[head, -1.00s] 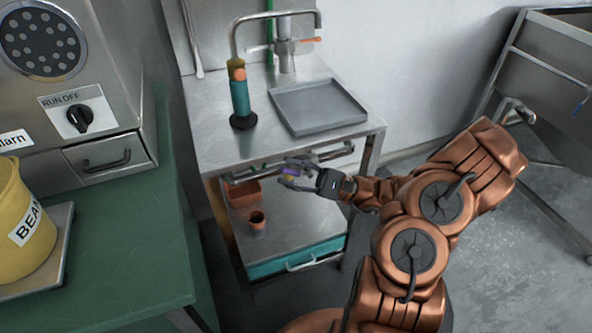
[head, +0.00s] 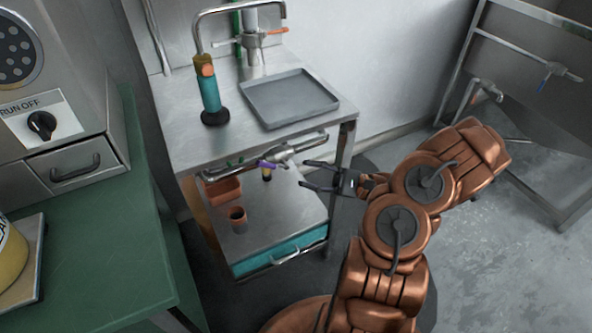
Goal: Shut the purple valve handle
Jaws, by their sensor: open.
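The purple valve handle (head: 267,164) shows as a small purple lever on the metal pipe (head: 305,144) under the front edge of the steel table. It points left along the pipe. I cannot tell from this view whether the valve is open or shut. My gripper (head: 303,174) is open and empty, with its fingers pointing left. It is to the right of the purple handle, with a gap between them. Nothing of the gripper hides the handle.
A small brown pot (head: 238,217) and a reddish box (head: 223,190) are on the lower shelf (head: 280,219). A grey tray (head: 290,98) lies on the tabletop. A steel sink (head: 530,62) stands at right.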

